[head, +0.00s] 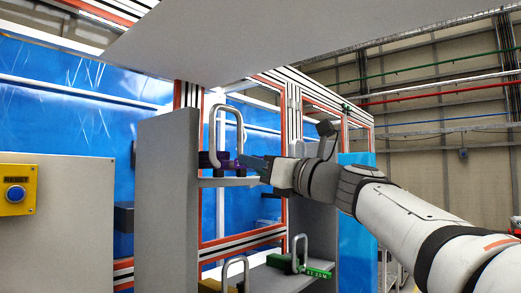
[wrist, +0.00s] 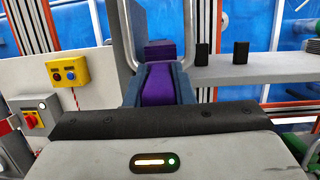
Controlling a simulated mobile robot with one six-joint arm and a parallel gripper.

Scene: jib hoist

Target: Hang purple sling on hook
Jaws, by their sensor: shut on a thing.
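The purple sling (head: 222,160) is at the upper grey shelf, with a tall grey loop (head: 240,122) standing up from it. My gripper (head: 250,163) reaches it from the right, level with the shelf. In the wrist view my two blue-grey fingers are shut on the purple sling's strap (wrist: 158,84). A purple block (wrist: 161,52) shows just beyond the fingertips, between the grey loop's two sides. I cannot tell whether the sling still rests on the shelf. I cannot make out a hook in either view.
The upper shelf (head: 228,182) has a tall grey side panel (head: 168,185) on its left. Below are a green sling (head: 318,272) and a yellow-based one (head: 210,286), with grey loops. Two black blocks (wrist: 241,52) stand at the shelf in the wrist view. A yellow reset box (head: 17,190) is at left.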

